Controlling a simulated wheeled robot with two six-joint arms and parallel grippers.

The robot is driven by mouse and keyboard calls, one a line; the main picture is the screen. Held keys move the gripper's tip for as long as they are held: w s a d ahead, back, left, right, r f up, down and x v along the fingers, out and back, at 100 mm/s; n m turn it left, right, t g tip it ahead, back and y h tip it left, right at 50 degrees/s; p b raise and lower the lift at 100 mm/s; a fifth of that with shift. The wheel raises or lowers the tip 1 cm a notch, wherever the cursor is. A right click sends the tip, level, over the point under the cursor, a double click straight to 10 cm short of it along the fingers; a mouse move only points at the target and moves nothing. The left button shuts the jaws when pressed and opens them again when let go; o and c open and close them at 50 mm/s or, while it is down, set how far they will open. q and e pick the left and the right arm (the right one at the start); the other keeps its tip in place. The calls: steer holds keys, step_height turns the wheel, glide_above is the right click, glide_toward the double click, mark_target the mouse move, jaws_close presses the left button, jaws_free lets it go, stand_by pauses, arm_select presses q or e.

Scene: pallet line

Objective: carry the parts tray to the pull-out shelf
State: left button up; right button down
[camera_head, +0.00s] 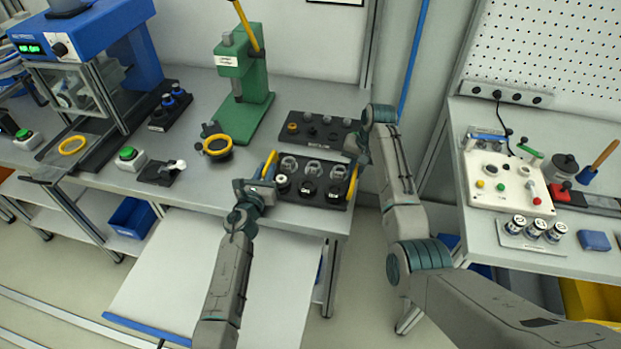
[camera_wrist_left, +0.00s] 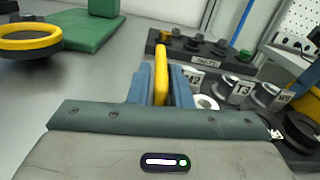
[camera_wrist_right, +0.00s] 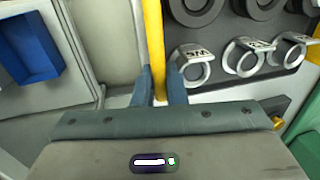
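The parts tray (camera_head: 318,203) is black with yellow handles at both ends. It holds silver rings and dark round parts with white labels, and lies at the bench's front right corner. I cannot tell whether it touches the bench. My left gripper (camera_head: 267,178) is shut on the left yellow handle (camera_wrist_left: 161,72). My right gripper (camera_head: 358,164) is shut on the right yellow handle (camera_wrist_right: 153,45). The pull-out shelf (camera_head: 200,270) is a pale panel with a blue front edge, out below the bench front, partly hidden by my left arm.
A second black parts rack (camera_head: 310,127) stands just behind the tray. A green press (camera_head: 243,85) and a black dish with a yellow ring (camera_head: 217,147) stand to the left. A side bench (camera_head: 520,250) with a control box is at right, past a gap.

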arm_select(q)
jaws_close()
steer(key=shift+r, duration=0.1)
arm_select(e)
steer(key=shift+w+r, duration=0.1)
